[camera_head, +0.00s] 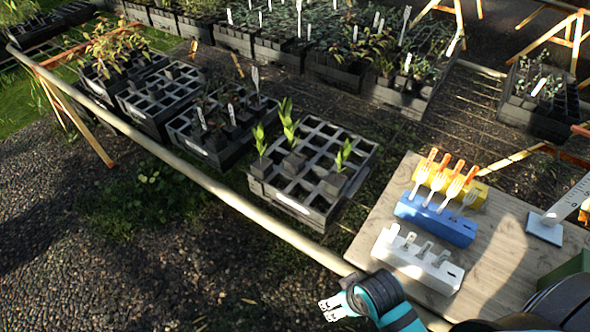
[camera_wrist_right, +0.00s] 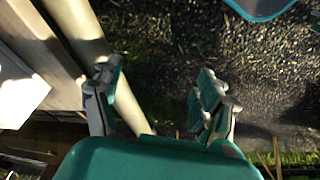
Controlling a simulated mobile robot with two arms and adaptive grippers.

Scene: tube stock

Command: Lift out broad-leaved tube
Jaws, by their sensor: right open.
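Broad-leaved green plants stand in dark square tubes in a grey gridded tray (camera_head: 330,216) at the middle of the head view. One broad-leaved tube (camera_head: 294,160) is near the middle of the tray, another (camera_head: 257,166) at its left edge, another (camera_head: 333,183) towards its right. Many cells in this tray are empty. My right gripper (camera_head: 335,305) is at the bottom of the head view, below and apart from the tray. In the right wrist view my right gripper (camera_wrist_right: 158,98) is open and empty above the bench rail and gravel. My left gripper is not in view.
A wooden board (camera_head: 487,250) at the right holds a white block (camera_head: 415,262), a blue block (camera_head: 436,220) and a yellow block with orange-handled forks. More plant trays (camera_head: 212,140) stand behind and left. A pale rail (camera_head: 228,196) runs along the bench front.

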